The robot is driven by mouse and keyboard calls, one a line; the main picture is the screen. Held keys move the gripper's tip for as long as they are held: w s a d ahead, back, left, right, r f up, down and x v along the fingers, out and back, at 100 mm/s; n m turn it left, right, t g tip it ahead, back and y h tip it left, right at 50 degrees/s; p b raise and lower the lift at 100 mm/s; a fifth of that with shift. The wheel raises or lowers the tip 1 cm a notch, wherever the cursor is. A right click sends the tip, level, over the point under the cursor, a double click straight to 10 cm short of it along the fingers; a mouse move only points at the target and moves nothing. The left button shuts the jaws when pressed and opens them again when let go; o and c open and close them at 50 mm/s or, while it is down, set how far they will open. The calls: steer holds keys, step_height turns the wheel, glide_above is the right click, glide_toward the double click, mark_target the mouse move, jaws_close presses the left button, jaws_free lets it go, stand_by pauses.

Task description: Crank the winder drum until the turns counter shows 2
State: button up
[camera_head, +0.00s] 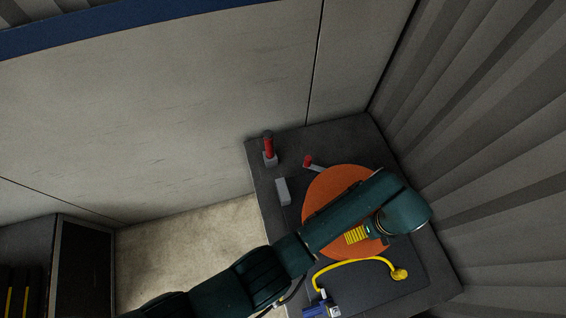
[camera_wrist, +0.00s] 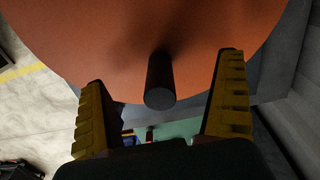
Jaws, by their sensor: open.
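The winder drum shows as a large orange disc (camera_head: 335,187) on the dark bench in the head view, partly covered by my arm. It fills the top of the wrist view (camera_wrist: 100,35). A dark round crank peg (camera_wrist: 160,80) stands out from its face. My gripper (camera_wrist: 163,72) is open, with one yellow finger on each side of the peg and gaps between. In the head view my gripper (camera_head: 356,235) is over the right part of the disc, and the peg is hidden there. I cannot make out a turns counter or its number.
A red-handled lever (camera_head: 268,147), a red-tipped part (camera_head: 308,161) and a grey block (camera_head: 283,191) are near the disc's left side. A yellow cable (camera_head: 345,263) curves in front, near a blue part (camera_head: 316,311). A ribbed wall (camera_head: 490,130) stands close on the right.

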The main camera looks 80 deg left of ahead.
step_height(320, 180, up, 8)
steer(key=p, duration=0.8)
steer(key=shift+r, duration=0.1)
steer(key=shift+f, duration=0.2)
